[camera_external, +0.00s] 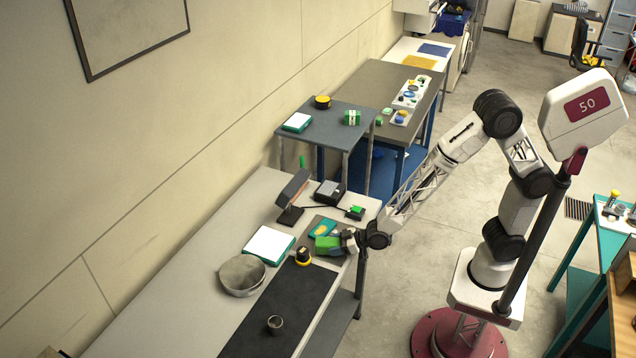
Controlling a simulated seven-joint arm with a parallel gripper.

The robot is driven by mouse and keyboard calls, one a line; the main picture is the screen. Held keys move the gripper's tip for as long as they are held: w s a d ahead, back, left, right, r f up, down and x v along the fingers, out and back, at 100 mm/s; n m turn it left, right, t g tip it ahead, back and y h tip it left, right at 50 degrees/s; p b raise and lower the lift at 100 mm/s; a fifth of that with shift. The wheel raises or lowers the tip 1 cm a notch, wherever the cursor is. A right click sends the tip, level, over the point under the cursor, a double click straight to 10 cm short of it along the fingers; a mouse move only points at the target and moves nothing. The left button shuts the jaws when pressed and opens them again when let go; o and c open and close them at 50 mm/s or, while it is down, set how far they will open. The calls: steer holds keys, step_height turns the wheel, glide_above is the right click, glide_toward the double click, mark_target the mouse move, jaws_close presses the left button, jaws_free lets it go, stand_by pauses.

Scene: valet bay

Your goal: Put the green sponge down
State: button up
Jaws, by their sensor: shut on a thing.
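The green sponge (327,245) is a small bright green block near the right edge of the long grey table. My gripper (342,240) is at its right side, reaching in from the right, and is shut on it. The sponge is over or just at a dark mat, beside a teal item with a yellow patch (321,229). I cannot tell from this angle whether the sponge touches the surface below it. The gripper's fingers are small and partly hidden here.
The black mat (262,322) is mostly clear.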

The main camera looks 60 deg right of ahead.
steer(key=shift+f, duration=0.15)
steer(key=o, duration=0.9)
steer(key=shift+s+r, duration=0.1)
steer(key=shift+r, duration=0.1)
steer(key=shift+s+r, duration=0.1)
steer(key=shift+v, duration=5.75)
steer(key=shift+d, duration=0.15)
